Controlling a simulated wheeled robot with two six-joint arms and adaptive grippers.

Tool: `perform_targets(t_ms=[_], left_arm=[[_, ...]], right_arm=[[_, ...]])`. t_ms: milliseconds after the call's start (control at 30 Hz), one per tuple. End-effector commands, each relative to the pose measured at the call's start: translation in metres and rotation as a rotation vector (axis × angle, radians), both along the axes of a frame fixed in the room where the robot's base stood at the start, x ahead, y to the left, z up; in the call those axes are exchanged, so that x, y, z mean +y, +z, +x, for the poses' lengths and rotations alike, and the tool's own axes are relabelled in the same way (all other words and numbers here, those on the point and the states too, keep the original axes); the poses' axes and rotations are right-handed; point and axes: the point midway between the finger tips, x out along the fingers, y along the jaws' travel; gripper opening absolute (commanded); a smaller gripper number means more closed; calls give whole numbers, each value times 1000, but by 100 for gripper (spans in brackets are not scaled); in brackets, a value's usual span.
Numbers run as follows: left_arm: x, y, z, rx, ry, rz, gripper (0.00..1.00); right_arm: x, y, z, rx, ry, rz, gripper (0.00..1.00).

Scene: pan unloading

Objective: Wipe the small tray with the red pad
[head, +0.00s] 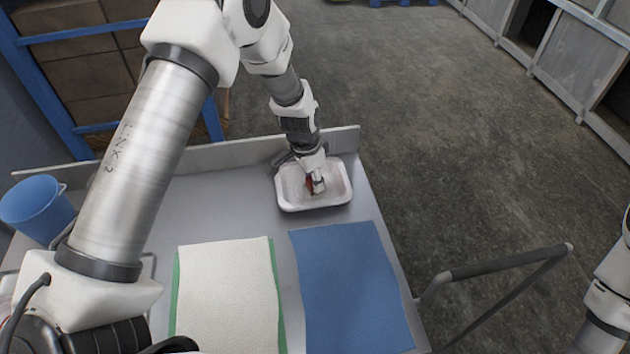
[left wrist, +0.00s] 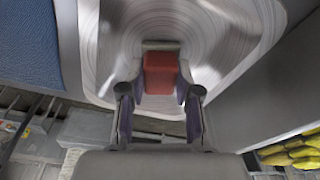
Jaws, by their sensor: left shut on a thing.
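The small tray (head: 337,200) is white with rounded corners and sits at the far right corner of the grey table. In the left wrist view its inside (left wrist: 112,45) shows curved streak marks. My left gripper (head: 315,183) reaches down into the tray. It is shut on the red pad (left wrist: 160,72), which sits between its fingertips (left wrist: 160,85) over the tray's floor. I cannot tell whether the pad touches the tray floor. My right gripper is not in view.
A blue mat (head: 350,290) and a white cloth (head: 228,300) on a green one lie on the nearer table. A blue bucket (head: 38,208) stands at the left. A raised ledge (head: 235,150) runs along the table's far edge. A handle rail (head: 510,262) sticks out right.

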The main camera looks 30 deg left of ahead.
Motion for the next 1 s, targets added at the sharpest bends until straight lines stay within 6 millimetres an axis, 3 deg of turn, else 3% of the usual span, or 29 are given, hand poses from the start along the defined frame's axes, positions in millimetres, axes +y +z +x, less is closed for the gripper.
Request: perform_targets(t_ms=[133,500,1000], left_arm=[[9,2,12,-1,0,-1,4],[10,4,14,-1,0,-1,4],[10,61,14,-1,-1,0,4]], right_arm=[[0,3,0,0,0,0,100],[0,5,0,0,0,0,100],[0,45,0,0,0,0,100]])
